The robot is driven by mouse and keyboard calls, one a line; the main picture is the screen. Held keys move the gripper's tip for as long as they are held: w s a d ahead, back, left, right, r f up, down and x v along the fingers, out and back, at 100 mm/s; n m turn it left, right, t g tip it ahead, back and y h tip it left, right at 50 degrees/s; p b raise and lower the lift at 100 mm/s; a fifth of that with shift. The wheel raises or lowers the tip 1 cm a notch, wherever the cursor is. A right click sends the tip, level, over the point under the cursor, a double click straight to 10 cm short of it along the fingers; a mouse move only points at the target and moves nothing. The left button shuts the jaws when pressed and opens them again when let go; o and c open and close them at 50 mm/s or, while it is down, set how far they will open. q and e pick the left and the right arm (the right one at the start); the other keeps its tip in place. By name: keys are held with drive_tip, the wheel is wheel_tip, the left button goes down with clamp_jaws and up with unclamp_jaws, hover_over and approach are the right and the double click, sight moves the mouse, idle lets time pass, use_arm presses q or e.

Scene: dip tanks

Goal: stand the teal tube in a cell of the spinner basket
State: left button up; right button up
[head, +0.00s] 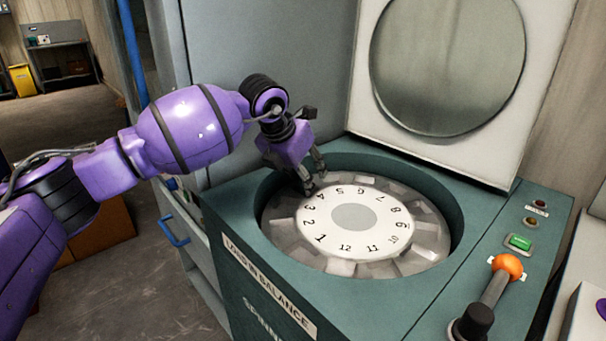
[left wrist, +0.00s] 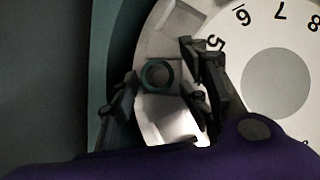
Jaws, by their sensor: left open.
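The teal tube (left wrist: 158,75) shows in the left wrist view as a teal ring, seen from above. It is inside a pale cell of the spinner basket (left wrist: 178,22), beside the numbered disc near the 5. My left gripper (left wrist: 160,92) is open, with one finger on each side of the tube and gaps between. In the head view, the gripper (head: 312,184) reaches down into the basket (head: 425,238) at its far left, near the 3 and 4. The tube cannot be made out there. My right gripper is not in view.
The teal spinner housing (head: 390,320) surrounds the basket. Its round-windowed lid (head: 445,65) stands open behind. A lever with an orange knob (head: 508,266) and a green button (head: 520,242) are at the right. The space above the basket's right side is clear.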

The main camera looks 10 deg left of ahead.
use_arm(q)
drive_tip(key=shift+r, duration=0.4)
drive_tip(key=p+v, duration=0.1)
drive_tip(key=v, duration=1.1)
drive_tip(key=shift+r, duration=0.2)
